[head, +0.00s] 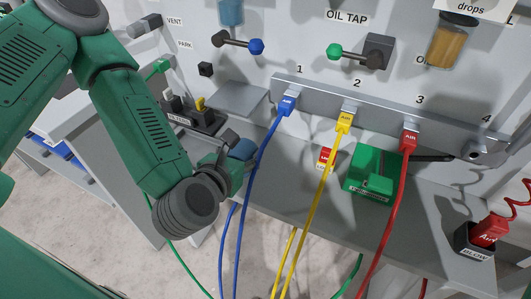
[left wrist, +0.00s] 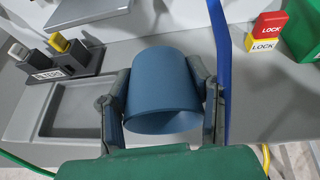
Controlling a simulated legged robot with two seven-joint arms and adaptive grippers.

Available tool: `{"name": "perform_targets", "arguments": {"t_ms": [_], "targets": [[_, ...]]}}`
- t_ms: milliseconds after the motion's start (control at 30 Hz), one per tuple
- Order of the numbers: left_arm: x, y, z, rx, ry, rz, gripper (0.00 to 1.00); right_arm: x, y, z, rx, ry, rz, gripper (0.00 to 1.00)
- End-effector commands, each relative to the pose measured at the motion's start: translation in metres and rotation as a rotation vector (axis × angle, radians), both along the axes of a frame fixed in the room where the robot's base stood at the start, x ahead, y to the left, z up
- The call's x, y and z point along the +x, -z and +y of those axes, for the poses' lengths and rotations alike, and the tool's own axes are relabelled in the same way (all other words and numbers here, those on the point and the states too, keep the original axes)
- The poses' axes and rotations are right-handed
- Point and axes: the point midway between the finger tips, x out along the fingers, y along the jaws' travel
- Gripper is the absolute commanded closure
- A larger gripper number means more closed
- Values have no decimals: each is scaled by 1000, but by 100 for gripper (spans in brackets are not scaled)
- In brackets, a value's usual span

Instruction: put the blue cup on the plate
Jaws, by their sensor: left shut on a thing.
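The blue cup (left wrist: 163,85) is between the two fingers of my left gripper (left wrist: 160,100) in the left wrist view, with a finger against each side. In the head view the cup (head: 243,149) shows only in part, beyond my left gripper (head: 232,158), by the bench's front edge. A flat grey square plate (head: 240,97) juts from the wall panel, above and behind the cup. Its edge also shows at the top of the left wrist view (left wrist: 85,12). Nothing stands on the visible part of the plate. My right gripper is not in view.
Blue (head: 262,150), yellow (head: 318,195) and red hoses (head: 394,215) hang from the numbered rail; the blue one passes close beside the cup. A filters holder (head: 200,122) stands left of the plate. A blue-knobbed lever (head: 240,42) is above it. A recessed tray (left wrist: 75,85) lies in the bench.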

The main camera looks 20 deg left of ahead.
Motion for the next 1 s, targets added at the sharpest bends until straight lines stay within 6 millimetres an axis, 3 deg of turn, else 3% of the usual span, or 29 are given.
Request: {"name": "perform_targets", "arguments": {"t_ms": [33, 400, 667, 733, 1000], "targets": [[8, 7, 1, -1, -3, -6, 83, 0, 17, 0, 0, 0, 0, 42], [48, 5, -2, -1, -1, -6, 83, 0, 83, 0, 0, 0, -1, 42], [105, -2, -4, 1, -1, -2, 83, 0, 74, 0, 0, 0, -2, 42], [102, 12, -4, 2, 2, 4, 83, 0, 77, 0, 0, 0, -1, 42], [102, 31, -4, 1, 2, 3, 83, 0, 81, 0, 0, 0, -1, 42]]}}
